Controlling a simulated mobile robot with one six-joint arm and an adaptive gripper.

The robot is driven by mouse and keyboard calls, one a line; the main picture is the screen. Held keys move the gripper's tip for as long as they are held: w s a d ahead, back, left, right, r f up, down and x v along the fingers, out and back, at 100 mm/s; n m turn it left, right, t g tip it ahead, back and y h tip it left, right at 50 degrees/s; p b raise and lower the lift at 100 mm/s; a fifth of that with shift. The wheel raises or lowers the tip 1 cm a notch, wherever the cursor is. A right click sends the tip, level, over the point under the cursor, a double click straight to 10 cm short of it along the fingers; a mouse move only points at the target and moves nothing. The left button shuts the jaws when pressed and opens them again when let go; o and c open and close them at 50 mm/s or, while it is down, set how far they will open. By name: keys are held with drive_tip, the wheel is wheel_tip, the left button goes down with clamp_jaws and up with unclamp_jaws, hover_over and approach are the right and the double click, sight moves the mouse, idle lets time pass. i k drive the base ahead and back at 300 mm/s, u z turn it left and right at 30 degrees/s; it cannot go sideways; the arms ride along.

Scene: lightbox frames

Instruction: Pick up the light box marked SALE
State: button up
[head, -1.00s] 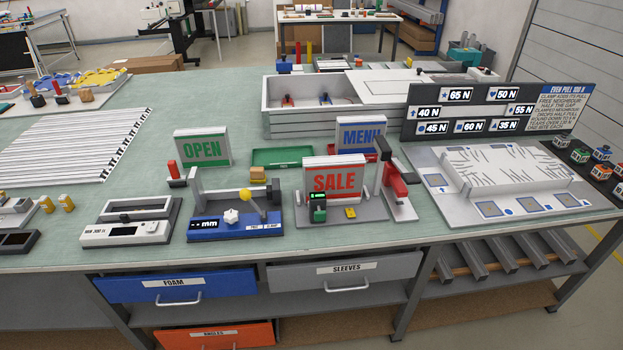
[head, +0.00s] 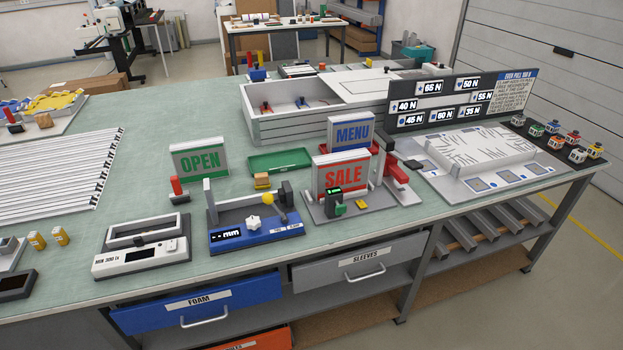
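The light box marked SALE (head: 342,174) stands upright on a grey fixture plate (head: 383,207) near the front of the bench, right of centre. The light box marked OPEN (head: 199,160), green, stands apart to the left. My gripper is not in view.
A blue gauge (head: 262,232) marked mm stands left of the SALE fixture. A red clamp-like part (head: 397,173) is close on its right. A green tray (head: 280,161) lies behind. The FOAM drawer (head: 195,304) and SLEEVES drawer (head: 358,260) are below the bench top.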

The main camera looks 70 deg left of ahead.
sight(348, 170)
drive_tip(key=k, duration=1.55)
drive_tip(key=u, duration=1.8)
drive_tip(key=i, duration=0.9)
drive_tip(key=u, duration=0.05)
